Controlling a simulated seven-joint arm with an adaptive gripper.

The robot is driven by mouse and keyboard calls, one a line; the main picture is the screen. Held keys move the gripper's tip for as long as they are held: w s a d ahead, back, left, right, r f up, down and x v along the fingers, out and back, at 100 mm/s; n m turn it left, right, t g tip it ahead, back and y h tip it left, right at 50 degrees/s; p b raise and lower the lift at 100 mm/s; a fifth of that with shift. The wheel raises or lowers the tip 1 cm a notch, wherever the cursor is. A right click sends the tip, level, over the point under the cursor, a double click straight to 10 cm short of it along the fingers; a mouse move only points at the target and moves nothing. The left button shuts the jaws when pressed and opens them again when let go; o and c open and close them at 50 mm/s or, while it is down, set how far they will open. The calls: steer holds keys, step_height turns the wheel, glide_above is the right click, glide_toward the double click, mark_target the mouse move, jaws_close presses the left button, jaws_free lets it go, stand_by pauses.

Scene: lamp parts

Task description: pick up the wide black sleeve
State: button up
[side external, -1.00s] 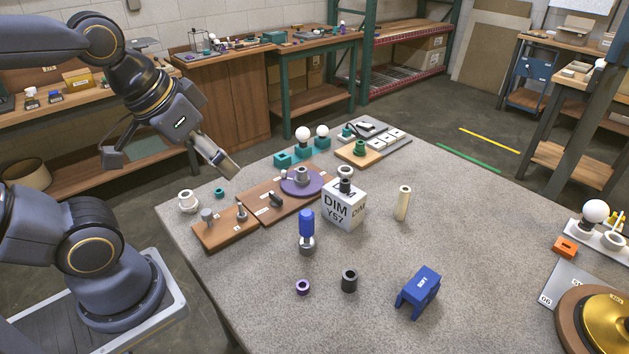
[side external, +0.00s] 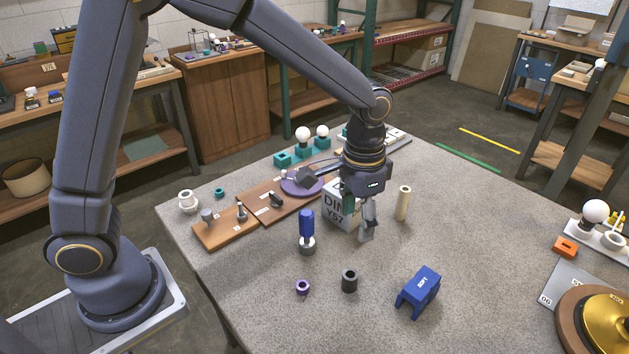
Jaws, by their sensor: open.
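A wide black sleeve (side external: 349,280) stands upright on the grey table (side external: 250,290), with its hole facing up. My gripper (side external: 358,222) points down in front of the white DIM cube (side external: 342,211), above and behind the sleeve in the picture. Its fingers are apart, with nothing seen between them. The gripper and wrist hide much of the cube and its top.
A blue-topped part (side external: 307,230) stands upright left of the cube. A cream tube (side external: 403,203) stands right of my gripper. The table's front is clear.

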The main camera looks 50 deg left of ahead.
mark_target(351, 274)
steer(key=f, duration=1.7)
steer(key=shift+s+d, duration=0.15)
steer(key=shift+d, duration=0.1)
steer(key=c, duration=1.1)
steer(key=shift+r, duration=0.15)
